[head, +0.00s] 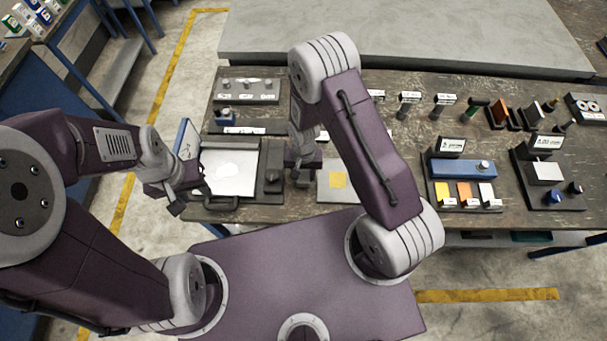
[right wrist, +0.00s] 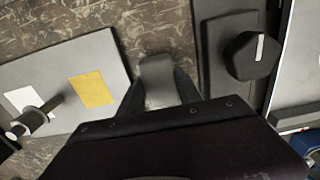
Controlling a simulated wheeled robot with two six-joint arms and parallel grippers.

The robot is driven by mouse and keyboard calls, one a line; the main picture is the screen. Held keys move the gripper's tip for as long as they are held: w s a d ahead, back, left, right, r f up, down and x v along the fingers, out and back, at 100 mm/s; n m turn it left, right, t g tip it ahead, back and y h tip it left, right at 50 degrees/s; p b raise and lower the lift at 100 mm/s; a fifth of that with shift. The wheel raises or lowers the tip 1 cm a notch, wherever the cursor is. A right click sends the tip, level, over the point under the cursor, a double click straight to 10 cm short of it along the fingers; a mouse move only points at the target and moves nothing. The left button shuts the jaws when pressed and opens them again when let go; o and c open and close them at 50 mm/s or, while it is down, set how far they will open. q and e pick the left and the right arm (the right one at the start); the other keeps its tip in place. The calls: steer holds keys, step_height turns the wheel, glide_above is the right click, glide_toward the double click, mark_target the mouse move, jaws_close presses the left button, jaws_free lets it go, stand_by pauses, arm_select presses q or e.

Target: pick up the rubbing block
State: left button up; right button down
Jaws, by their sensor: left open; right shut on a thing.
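My right gripper (head: 303,176) is low over the bench, between the dark knob and the grey board. In the right wrist view its fingers (right wrist: 158,98) are shut on a small pale grey block (right wrist: 157,76), which I take to be the rubbing block. I cannot tell whether the block still touches the bench. In the head view the arm and gripper hide the block. My left gripper (head: 183,200) is open and empty at the bench's front left edge, beside the device with the white plate (head: 230,168).
The grey board (right wrist: 60,75) with a yellow square (right wrist: 92,90) lies close on one side of my right gripper. The dark knob (right wrist: 252,55) stands on the other side. Several labelled tools and a blue box (head: 462,170) stand further right. A large grey slab (head: 400,35) lies behind.

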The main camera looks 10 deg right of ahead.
mark_target(307, 175)
steer(key=r, duration=0.2)
steer(key=d+r, duration=0.1)
steer(key=r, duration=0.1)
steer(key=shift+s+b, duration=0.3)
steer(key=s+d+r, duration=0.5)
steer(key=d+r, duration=0.1)
steer(key=d, duration=0.3)
steer(key=shift+s+r+b, duration=0.2)
steer(key=shift+s+b, duration=0.15)
